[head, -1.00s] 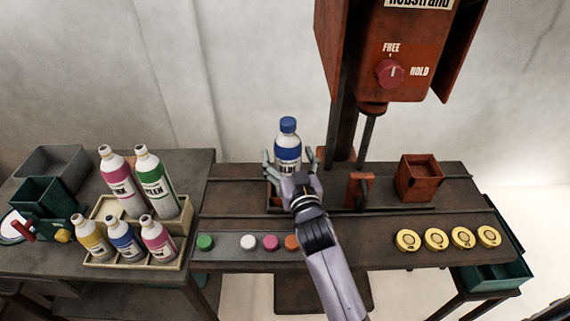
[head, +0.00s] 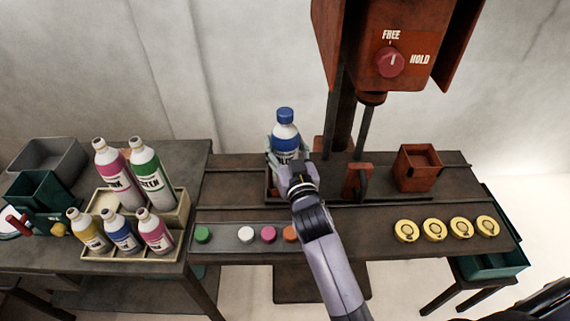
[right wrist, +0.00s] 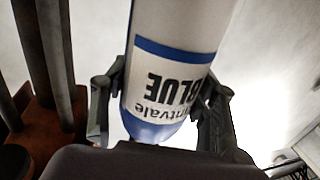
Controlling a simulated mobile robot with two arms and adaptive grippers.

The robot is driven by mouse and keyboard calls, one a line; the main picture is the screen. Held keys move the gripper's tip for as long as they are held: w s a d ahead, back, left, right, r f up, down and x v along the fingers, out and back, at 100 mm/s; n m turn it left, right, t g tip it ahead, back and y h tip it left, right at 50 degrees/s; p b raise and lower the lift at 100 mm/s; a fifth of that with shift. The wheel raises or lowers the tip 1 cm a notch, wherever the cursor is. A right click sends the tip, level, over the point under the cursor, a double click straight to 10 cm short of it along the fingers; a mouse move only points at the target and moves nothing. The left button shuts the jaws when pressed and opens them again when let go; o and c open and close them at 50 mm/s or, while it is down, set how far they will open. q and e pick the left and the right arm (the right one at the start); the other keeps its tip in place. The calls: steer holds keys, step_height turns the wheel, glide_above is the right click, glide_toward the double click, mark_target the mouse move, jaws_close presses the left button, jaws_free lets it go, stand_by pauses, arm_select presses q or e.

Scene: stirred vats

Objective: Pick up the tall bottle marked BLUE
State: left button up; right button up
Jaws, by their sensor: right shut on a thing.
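The tall bottle marked BLUE (head: 285,130) has a white body, a blue band and a blue cap. It stands roughly upright at the back of the middle bench. My left gripper is not in view.
A cream crate (head: 175,240) on the left bench holds several bottles, pink, green, yellow and blue. Coloured caps (head: 247,233) and yellow discs (head: 434,229) line the front of the middle bench. A red machine (head: 380,45) with a FREE/HOLD knob overhangs right of the bottle.

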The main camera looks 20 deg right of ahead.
steer(key=shift+r, duration=0.15)
jaws_close()
steer(key=shift+r, duration=0.1)
